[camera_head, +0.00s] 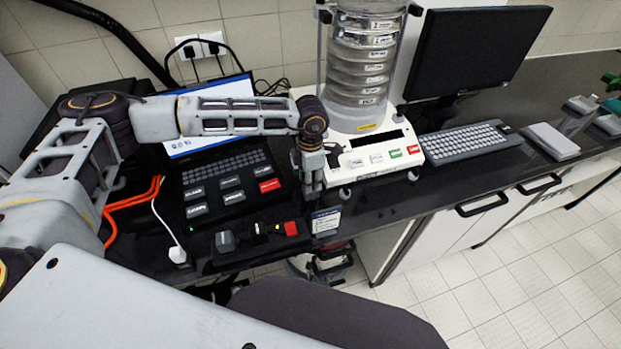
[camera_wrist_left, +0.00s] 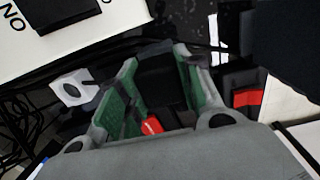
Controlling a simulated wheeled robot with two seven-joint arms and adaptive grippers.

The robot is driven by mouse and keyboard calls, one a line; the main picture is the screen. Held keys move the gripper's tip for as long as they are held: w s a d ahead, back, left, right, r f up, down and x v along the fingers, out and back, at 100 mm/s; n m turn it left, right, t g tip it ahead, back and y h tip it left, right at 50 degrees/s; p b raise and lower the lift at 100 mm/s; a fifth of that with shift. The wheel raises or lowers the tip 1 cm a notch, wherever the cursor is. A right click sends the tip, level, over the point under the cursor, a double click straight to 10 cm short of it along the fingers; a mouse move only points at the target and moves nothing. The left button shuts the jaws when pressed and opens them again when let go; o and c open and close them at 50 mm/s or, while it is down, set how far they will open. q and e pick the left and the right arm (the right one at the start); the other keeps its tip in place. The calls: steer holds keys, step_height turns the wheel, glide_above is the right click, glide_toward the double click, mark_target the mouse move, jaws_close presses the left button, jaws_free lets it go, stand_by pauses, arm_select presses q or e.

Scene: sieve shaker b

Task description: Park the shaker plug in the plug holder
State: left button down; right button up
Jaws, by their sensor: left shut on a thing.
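My left gripper (camera_head: 311,188) hangs fingers down just left of the sieve shaker (camera_head: 375,155), over the bench's front edge. In the left wrist view its green-padded fingers (camera_wrist_left: 157,92) are shut on a black thing (camera_wrist_left: 160,80), which looks like the shaker plug. A small red piece (camera_wrist_left: 151,125) shows at its near end. In the head view the fingers largely hide what they hold. I cannot clearly make out the plug holder; a small white block with a hole (camera_wrist_left: 72,88) shows left of the fingers in the wrist view. My right gripper is not in view.
A laptop (camera_head: 225,170) and labelled blocks lie left of the gripper. A dark tray (camera_head: 255,250) with black and red parts lies in front. A white label stand (camera_head: 326,221) stands near the bench edge. A keyboard (camera_head: 468,143) and monitor (camera_head: 470,50) are right of the shaker.

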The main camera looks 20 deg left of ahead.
arm_select(q)
steer(key=shift+f+b, duration=0.35)
steer(key=shift+f, duration=0.1)
steer(key=c, duration=0.9)
jaws_free()
steer(key=shift+r, duration=6.05)
